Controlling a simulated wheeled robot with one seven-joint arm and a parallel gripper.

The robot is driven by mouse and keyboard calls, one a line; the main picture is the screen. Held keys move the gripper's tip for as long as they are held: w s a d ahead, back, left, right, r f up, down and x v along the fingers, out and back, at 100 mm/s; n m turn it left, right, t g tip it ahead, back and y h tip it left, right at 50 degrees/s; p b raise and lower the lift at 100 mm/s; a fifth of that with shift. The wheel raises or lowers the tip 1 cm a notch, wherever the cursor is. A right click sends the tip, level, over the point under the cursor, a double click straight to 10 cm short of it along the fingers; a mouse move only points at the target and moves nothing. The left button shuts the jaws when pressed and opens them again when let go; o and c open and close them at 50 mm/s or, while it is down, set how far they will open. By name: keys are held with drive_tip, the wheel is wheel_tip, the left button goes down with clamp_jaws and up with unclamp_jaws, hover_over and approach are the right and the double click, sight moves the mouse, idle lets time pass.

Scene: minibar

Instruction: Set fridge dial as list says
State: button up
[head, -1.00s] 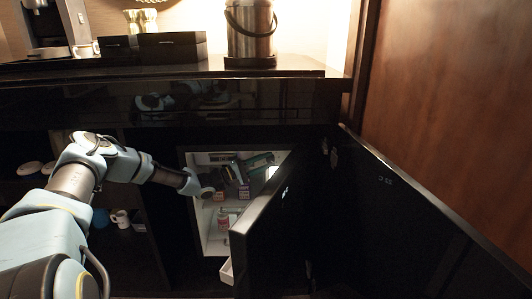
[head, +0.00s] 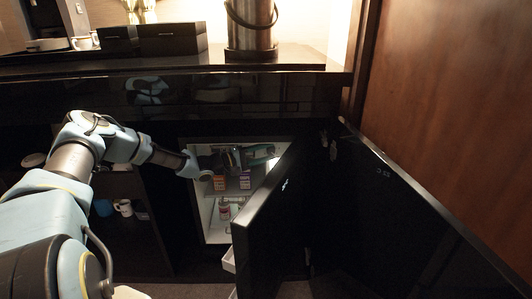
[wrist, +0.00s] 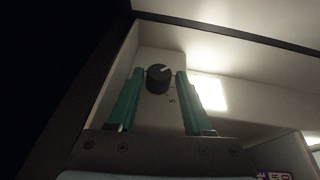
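The fridge (head: 198,212) stands open, with my arm reaching into its upper part. The dial (wrist: 158,78) is a round black knob on the pale inner wall. I see no list.
The open fridge door (head: 265,235) and a dark cabinet door (head: 395,215) stand to the right. Small boxes (head: 245,181) and a can (head: 225,211) are inside the fridge below my gripper. A bright lamp panel (wrist: 208,92) lies right of the dial.

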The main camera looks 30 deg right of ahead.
drive_tip(key=shift+o, duration=1.1)
drive_tip(key=a, duration=1)
drive_tip(key=shift+w+a+f, duration=0.25)
drive_tip(key=shift+w+a, duration=0.15)
